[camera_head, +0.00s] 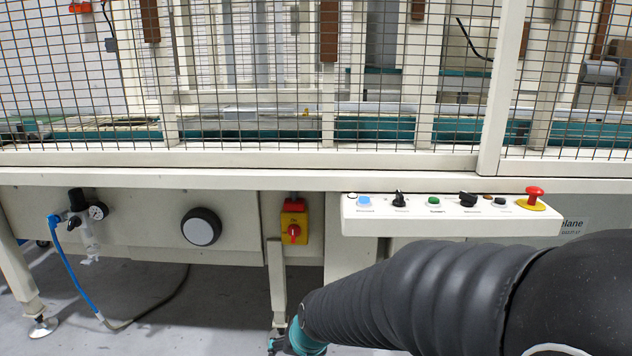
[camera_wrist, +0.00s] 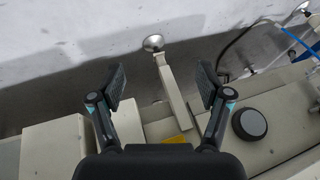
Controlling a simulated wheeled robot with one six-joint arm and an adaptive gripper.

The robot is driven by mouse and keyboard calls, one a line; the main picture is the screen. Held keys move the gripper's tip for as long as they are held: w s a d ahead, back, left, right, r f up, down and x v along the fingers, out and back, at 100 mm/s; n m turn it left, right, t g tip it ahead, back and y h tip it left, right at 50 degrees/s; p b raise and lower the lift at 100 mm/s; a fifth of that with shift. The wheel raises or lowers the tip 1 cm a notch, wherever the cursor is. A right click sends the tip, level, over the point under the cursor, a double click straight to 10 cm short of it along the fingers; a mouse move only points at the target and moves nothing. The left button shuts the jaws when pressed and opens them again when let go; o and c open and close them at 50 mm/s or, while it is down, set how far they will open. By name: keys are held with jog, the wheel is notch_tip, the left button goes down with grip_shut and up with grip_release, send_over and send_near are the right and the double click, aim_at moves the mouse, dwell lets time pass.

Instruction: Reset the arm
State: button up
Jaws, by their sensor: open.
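My gripper (camera_wrist: 161,88) shows in the wrist view with its two fingers spread apart and nothing between them. Beyond the fingers are a machine leg with a round foot (camera_wrist: 153,43) and the grey floor. In the head view my black-sleeved arm reaches in from the lower right, in front of the machine. Its far end is low at the bottom centre, and the gripper's fingers are not clear there. No egg or egg tray can be made out in either view.
A caged machine (camera_head: 300,182) spans the head view. A control panel (camera_head: 450,222) with buttons and a red emergency stop (camera_head: 535,192) juts out above my arm. A yellow-red switch (camera_head: 293,228), a round black knob (camera_head: 202,227) and a blue hose (camera_head: 75,270) are left. Floor is open lower left.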

jog(key=s+d+r+t+h+p, duration=0.1)
jog(key=s+d+r+h+p, duration=0.2)
jog(key=s+d+r, duration=1.4)
jog(key=d+r+p, duration=0.3)
jog(key=r+p, duration=0.1)
jog(key=r, duration=0.1)
jog(key=shift+n+p, duration=0.3)
